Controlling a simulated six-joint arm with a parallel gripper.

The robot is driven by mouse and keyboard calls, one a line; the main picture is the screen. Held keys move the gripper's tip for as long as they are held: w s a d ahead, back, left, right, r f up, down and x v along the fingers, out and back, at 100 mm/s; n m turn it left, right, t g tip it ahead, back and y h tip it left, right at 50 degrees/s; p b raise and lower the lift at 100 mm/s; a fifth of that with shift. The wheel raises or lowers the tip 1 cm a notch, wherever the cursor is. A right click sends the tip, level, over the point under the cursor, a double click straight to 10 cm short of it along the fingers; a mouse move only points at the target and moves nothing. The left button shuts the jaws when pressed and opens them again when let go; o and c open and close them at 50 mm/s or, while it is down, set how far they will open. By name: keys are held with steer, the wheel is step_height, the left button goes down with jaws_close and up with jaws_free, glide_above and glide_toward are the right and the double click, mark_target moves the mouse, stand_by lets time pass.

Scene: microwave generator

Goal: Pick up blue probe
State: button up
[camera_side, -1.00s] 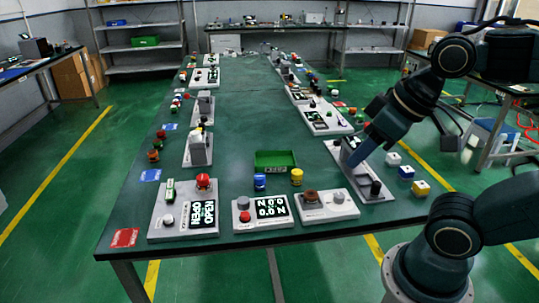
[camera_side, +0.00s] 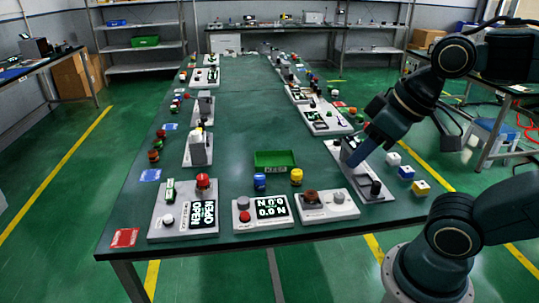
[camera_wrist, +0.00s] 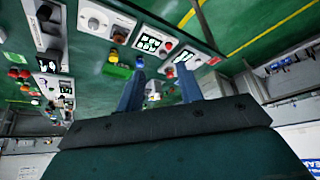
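My gripper (camera_side: 356,162) hangs over the grey panel (camera_side: 381,198) at the right front of the table, its blue fingers pointing down and left. In the wrist view the two blue fingers of my gripper (camera_wrist: 156,88) stand well apart, with nothing seen held between them. I cannot make out for sure which thing is the blue probe. A small blue cylinder (camera_side: 260,182) stands in front of the green tray (camera_side: 275,157), beside a yellow one (camera_side: 296,177), left of my gripper and apart from it.
Panels with displays line the front edge, including one with a red button (camera_side: 203,182). A black knob (camera_side: 375,188) rises from the grey panel below my gripper. White, blue and yellow cubes (camera_side: 406,172) lie at the right edge. The table's middle is clear.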

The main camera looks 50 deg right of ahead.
steer(key=shift+o, duration=0.2)
steer(key=o, duration=0.5)
steer(key=shift+w+r, duration=0.1)
steer(key=w+d+n+g, duration=0.15)
steer(key=w+n, duration=0.25)
steer(key=w, duration=0.6)
steer(key=w+d+n+g, duration=0.1)
steer(key=w+d+n, duration=0.3)
steer(key=w, duration=0.5)
steer(key=w+d+f+n+g, duration=0.1)
steer(key=w+d+f+n, duration=0.3)
steer(key=w+f, duration=0.3)
steer(key=w+d+f+n+g, duration=0.2)
steer(key=w+d+f+n, duration=0.2)
steer(key=w+f, duration=0.4)
step_height(320, 180, down, 2)
steer(key=shift+w+d+f+n, duration=0.1)
steer(key=shift+w+d+n, duration=0.2)
steer(key=shift+n, duration=0.5)
